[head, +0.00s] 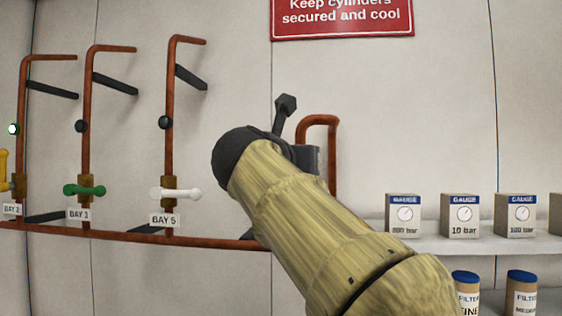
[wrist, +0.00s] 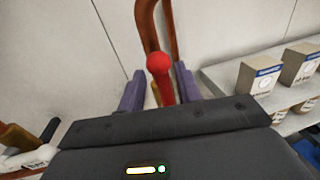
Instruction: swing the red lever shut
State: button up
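The red lever (wrist: 161,80), with a round knob at its end, shows in the wrist view in front of a copper pipe (wrist: 172,30). My gripper (wrist: 160,88) has its two fingers apart, one on each side of the lever. A narrow gap shows on the left of the lever; I cannot tell whether the right finger touches it. In the head view my arm hides the lever and most of the gripper. The bent top of a copper pipe (head: 332,150) rises behind my arm there.
To the left are a white lever (head: 176,194) at BAY 5, a green lever (head: 84,190) at BAY 3 and a yellow lever (head: 4,170). A shelf (head: 400,241) with several gauge boxes (head: 461,216) stands on the right. Filter cans (head: 521,298) sit below it.

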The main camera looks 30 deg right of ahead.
jog(key=shift+w+d, duration=0.3)
jog(key=shift+w, duration=0.25)
jog(key=shift+c, duration=0.2)
jog(key=shift+s+d, duration=0.15)
jog(key=shift+s, duration=0.25)
grip_shut()
